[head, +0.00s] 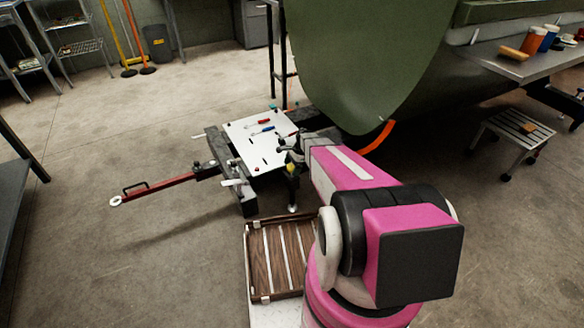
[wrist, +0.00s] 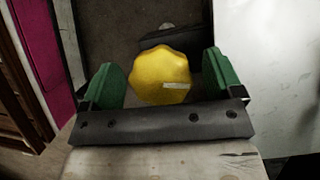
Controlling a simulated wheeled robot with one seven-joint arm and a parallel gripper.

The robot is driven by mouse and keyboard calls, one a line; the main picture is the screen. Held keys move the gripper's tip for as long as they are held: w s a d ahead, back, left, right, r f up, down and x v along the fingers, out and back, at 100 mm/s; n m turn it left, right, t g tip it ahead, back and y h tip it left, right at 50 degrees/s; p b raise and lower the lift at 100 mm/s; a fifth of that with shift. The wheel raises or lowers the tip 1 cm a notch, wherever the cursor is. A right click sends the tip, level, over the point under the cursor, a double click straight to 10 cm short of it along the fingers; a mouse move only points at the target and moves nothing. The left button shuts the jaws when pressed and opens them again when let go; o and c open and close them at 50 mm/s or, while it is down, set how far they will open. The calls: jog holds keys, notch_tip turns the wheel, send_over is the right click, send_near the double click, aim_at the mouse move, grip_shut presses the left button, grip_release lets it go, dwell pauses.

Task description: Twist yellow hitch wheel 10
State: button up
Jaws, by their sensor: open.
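The yellow hitch wheel (wrist: 161,76) is a lobed knob with a pale mark near its lower edge. In the wrist view it sits between the two green fingers of my gripper (wrist: 172,84), with a gap on each side. My gripper is open. In the head view a small yellow spot, the wheel (head: 291,167), shows at the near right corner of the trailer, beside my arm's end. My gripper (head: 289,147) is small and dark there, and its fingers are hard to make out.
The low trailer (head: 248,200) has a white top (head: 255,135) with several tools on it. Its red tow bar (head: 160,188) reaches left. A wooden slatted tray (head: 274,255) is close to my base. The green fuselage skin (head: 365,60) hangs behind. A step stool (head: 515,135) stands right.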

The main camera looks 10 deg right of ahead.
jog(key=c, duration=0.9)
jog(key=shift+n, duration=0.3)
